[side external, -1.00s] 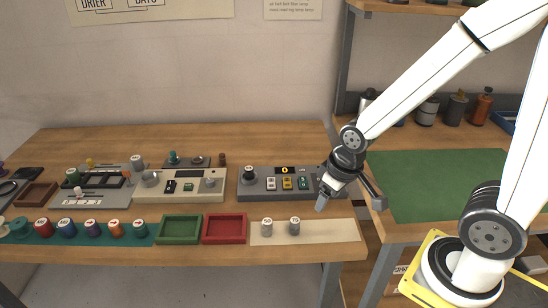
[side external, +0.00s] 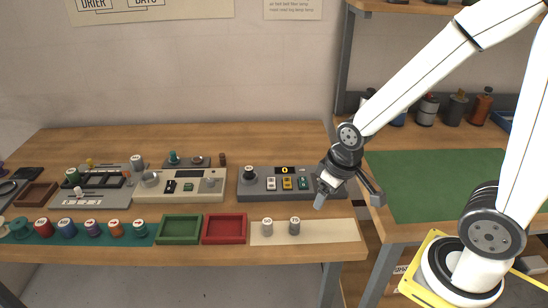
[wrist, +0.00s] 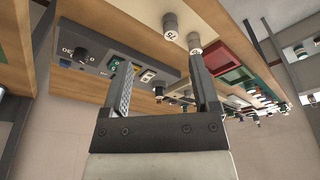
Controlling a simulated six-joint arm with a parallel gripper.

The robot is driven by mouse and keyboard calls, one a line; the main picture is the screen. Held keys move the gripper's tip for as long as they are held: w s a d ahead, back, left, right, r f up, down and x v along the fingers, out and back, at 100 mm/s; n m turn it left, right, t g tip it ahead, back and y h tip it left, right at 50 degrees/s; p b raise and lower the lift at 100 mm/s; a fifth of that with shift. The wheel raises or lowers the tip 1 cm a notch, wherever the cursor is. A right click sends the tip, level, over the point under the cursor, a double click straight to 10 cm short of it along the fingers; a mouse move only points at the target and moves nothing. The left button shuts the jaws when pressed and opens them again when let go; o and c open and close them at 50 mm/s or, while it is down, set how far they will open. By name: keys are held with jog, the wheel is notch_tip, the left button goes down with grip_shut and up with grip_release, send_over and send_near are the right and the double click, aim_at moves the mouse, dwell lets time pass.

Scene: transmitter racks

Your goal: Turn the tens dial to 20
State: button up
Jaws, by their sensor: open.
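I cannot read which dial is the tens dial. My gripper (side external: 348,201) is open and empty, above the panel's right end. Its fingers stand wide apart in the wrist view (wrist: 160,62), touching no dial.
Two grey cylinders with white tops (side external: 267,227) (side external: 294,226) stand on a cream mat (side external: 335,231) in front of the panel. A red tray (side external: 224,240) and a green tray (side external: 180,240) lie to their left. A beige device (side external: 150,191) stands left of the panel.

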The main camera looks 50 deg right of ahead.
jog(key=w+d+f+n+g, duration=0.1)
jog(key=w+d+n, duration=0.2)
jog(key=d, duration=0.3)
jog(key=w+d+f+n, duration=0.1)
jog(key=w+d+n, duration=0.1)
jog(key=w+d, duration=0.2)
jog(key=w+d+f+n+g, duration=0.1)
jog(key=w+d+n, duration=0.2)
jog(key=d, duration=0.5)
jog(key=shift+w+f+n+g, duration=0.2)
jog(key=shift+f+n+g, duration=0.1)
jog(key=shift+f, duration=0.1)
jog(key=shift+f, duration=0.15)
jog(key=shift+f, duration=3.75)
grip_shut()
